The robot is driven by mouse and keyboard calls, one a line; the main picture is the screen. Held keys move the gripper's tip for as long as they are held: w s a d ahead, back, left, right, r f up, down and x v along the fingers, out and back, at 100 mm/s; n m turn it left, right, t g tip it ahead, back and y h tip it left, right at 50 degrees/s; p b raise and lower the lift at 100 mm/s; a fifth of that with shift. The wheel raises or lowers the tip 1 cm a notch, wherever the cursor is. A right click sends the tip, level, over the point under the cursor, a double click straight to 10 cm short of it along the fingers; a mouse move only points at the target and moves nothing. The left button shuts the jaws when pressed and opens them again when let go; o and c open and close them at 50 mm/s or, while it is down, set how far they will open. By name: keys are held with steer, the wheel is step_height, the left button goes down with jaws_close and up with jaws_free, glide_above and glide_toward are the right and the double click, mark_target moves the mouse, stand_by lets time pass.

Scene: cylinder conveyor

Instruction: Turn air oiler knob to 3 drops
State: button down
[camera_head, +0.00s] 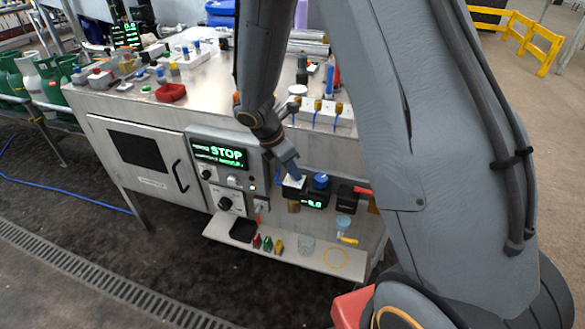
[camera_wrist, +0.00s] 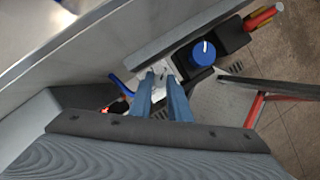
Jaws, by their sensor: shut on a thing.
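My gripper (camera_head: 291,172) reaches down to a white-topped unit (camera_head: 294,184) on the machine's front, left of a blue knob (camera_head: 321,180). In the wrist view its two blue fingers (camera_wrist: 161,78) close in on the white top (camera_wrist: 158,66). They are shut on the air oiler knob, which is mostly hidden between them. The drop marks cannot be read. The blue knob (camera_wrist: 203,53), with a white line on top, stands apart from the fingers. A brass-coloured part (camera_head: 293,205) shows below the white-topped unit.
A green-lit display (camera_head: 314,203) sits below the blue knob. A control panel (camera_head: 219,152) reading STOP is to the left. A red-handled valve (camera_head: 362,191) is to the right.

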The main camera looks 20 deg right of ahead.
steer(key=shift+m, duration=0.5)
steer(key=c, duration=1.7)
jaws_free()
steer(key=shift+o, duration=0.2)
steer(key=v, duration=0.7)
steer(key=shift+w+a+r+g+b, duration=0.15)
steer(key=shift+a+r+g+b, duration=0.05)
steer(key=shift+r+g+b, duration=0.15)
